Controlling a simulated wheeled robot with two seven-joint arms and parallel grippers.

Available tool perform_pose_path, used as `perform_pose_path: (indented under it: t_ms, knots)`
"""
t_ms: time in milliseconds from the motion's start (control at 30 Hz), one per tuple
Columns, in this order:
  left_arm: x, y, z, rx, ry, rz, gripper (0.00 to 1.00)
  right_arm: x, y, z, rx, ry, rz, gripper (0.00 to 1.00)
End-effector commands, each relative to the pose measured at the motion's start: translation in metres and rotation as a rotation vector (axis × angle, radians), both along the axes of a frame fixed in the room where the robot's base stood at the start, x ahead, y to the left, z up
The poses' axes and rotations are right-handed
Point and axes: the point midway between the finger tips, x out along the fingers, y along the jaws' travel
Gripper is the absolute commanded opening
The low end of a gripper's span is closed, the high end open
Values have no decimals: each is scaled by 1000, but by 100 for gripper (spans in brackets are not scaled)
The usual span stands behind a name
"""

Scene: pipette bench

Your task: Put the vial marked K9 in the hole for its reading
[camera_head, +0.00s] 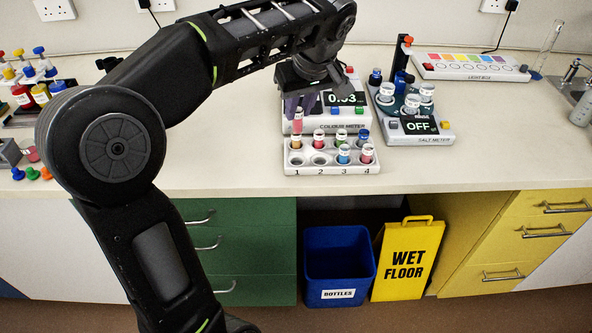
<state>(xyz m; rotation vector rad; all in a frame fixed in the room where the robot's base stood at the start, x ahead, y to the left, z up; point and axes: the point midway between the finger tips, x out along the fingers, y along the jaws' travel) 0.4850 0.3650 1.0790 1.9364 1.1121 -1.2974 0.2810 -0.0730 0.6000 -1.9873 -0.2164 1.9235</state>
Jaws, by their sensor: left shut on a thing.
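My left gripper (297,108) reaches over the bench from the left and is shut on a vial (297,122) with pinkish-red contents. It holds the vial upright above the left end of the white rack (331,171). The vial's marking is too small to read, so I cannot tell whether it is K9. The rack's front row is numbered 1 to 4. Holes 1 (296,161) and 2 (319,160) look empty. Hole 3 holds a blue vial (343,156), hole 4 a red one (367,154). More vials stand in the back row. My right gripper is not in view.
The colour meter (347,127) stands behind the rack, its display partly hidden by my gripper. The salt meter (418,128), reading OFF, carries several capped vessels at right.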

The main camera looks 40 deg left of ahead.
Motion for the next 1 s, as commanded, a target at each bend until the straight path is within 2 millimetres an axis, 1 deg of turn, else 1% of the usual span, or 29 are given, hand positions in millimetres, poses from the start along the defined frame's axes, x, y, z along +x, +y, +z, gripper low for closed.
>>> perform_pose_path:
  t_ms: [167, 267, 400, 533, 600, 867, 967, 1000]
  knots:
    - [0, 0, -4, 1, 2, 1, 0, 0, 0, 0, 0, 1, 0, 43]
    - [-1, 1, -16, 1, 3, 2, 0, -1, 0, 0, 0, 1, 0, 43]
    - [-1, 0, -42, -1, 4, 2, 0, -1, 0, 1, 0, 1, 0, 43]
    - [0, 1, -59, 1, 1, 2, 0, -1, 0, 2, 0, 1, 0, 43]
    - [0, 0, -63, 1, 1, 3, 0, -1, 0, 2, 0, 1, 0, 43]
    - [0, 0, -63, 0, 0, 2, 0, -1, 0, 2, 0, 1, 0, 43]
    - [0, 0, -70, -1, 1, 1, 0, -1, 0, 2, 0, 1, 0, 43]
    - [-1, 0, -75, 0, 3, 1, 0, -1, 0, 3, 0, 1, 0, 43]
